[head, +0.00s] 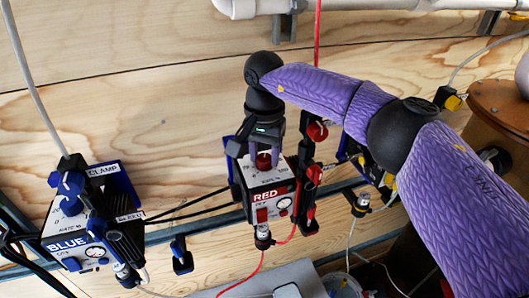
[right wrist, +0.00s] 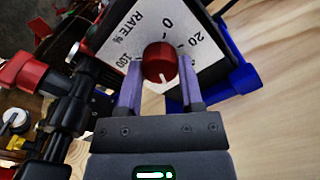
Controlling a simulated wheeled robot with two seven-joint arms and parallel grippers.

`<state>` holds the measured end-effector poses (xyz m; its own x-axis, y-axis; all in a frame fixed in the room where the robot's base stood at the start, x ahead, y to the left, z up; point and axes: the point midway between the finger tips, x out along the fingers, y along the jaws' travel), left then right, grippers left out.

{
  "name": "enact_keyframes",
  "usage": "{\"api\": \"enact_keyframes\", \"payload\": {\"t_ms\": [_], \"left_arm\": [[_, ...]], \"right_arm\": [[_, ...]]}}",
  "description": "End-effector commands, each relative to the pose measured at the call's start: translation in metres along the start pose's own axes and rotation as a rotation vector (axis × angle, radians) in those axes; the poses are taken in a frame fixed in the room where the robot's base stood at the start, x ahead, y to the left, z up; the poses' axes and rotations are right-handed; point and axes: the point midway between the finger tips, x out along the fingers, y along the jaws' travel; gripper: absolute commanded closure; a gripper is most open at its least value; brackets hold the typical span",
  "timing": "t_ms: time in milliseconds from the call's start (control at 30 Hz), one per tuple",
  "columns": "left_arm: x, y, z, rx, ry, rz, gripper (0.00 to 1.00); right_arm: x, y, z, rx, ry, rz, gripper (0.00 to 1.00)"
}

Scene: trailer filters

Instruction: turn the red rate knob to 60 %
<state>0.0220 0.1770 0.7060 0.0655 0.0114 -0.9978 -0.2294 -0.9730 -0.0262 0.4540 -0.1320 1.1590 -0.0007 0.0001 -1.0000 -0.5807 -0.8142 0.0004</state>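The red unit (head: 267,197) is a white-faced box marked RED, mounted on a rail. Its red rate knob (head: 263,161) is on the top face; it also shows in the right wrist view (right wrist: 160,63) on a white dial (right wrist: 118,42) marked RATE %. My right gripper (head: 264,157) comes down over the knob. In the right wrist view its purple fingers (right wrist: 160,75) stand either side of the knob, with narrow gaps visible. The knob's white mark points toward the palm. 0, 20 and 100 are readable; the numbers near the mark are hidden. My left gripper is not in view.
A blue unit (head: 75,238) marked BLUE stands at the left, with a CLAMP label. A red valve handle (head: 317,131) and black fittings stand close right of the red unit. A plywood wall (head: 150,120) is behind. Cables and a red tube (head: 242,282) hang around.

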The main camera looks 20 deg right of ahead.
Motion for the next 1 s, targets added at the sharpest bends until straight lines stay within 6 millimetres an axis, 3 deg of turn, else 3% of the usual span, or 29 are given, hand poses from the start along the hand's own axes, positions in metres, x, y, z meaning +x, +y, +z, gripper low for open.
{"api": "enact_keyframes", "payload": {"t_ms": [33,167,467,800,1000], "left_arm": [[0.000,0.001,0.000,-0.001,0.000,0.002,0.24],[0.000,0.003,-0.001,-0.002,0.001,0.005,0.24],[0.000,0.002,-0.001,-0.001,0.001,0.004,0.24],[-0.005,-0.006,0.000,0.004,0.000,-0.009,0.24],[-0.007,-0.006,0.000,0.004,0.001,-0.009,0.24]], "right_arm": [[-0.001,0.000,0.000,0.000,0.002,-0.002,0.44],[-0.001,0.000,0.000,0.001,0.001,-0.002,0.17],[-0.003,0.000,0.000,0.001,0.001,-0.001,0.17],[-0.081,-0.001,0.000,0.002,0.003,-0.003,0.17],[-0.100,0.000,0.000,0.000,0.001,-0.001,0.17]]}}
